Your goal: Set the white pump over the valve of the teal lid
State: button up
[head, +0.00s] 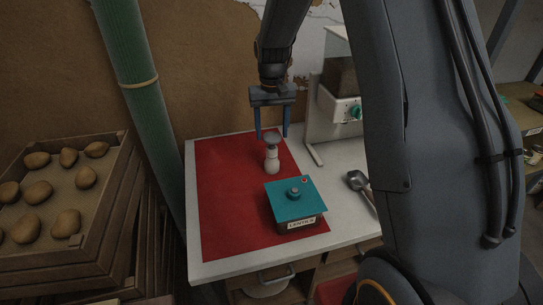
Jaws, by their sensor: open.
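The white pump (272,160) stands upright on a red mat (227,190), with a grey disc-like top. My gripper (272,135) is open above the pump, pointing down. Its two fingers appear on either side of the pump's top in the picture; I cannot tell whether they touch it. The teal lid (283,206) is on a box in front of the pump and a little to the right. The valve (293,193) is a grey round knob in the middle of the lid, with nothing on it. A small red spot and a white label show on the box.
A white machine (325,128) with a green knob stands at the back right. A metal scoop (358,183) lies right of the box. A crate of potatoes (95,215) and a green pole (140,88) are at the left. The mat's left part is clear.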

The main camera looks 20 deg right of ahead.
jog(key=c, duration=0.9)
jog(key=shift+r+p, duration=1.6)
jog(key=shift+r, duration=0.95)
jog(key=shift+c, duration=0.3)
